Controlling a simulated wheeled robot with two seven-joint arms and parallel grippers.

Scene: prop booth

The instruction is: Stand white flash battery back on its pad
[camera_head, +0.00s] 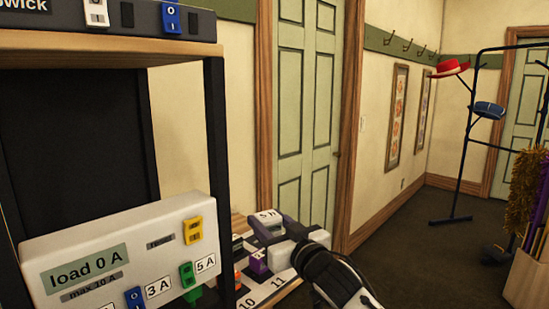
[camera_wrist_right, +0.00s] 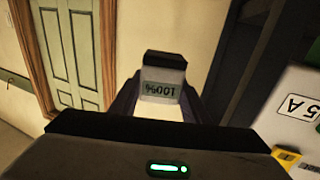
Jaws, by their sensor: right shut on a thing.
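The white flash battery (camera_wrist_right: 163,98) has a dark cap and a grey display that reads 100%, upside down in the right wrist view. My right gripper (camera_wrist_right: 160,108) is shut on it, with a dark finger on each side. In the head view my right gripper (camera_head: 267,226) is over the numbered board (camera_head: 266,289), and a pale, marked part of the battery (camera_head: 268,214) shows between its fingers. The battery's lower end and its pad are hidden or cannot be made out. My left gripper is not in view.
A purple block (camera_head: 258,262) stands on the board close below my right gripper. A black shelf post (camera_head: 218,170) and a white load panel (camera_head: 120,255) with coloured switches stand to the left. Open floor (camera_head: 430,260) lies to the right.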

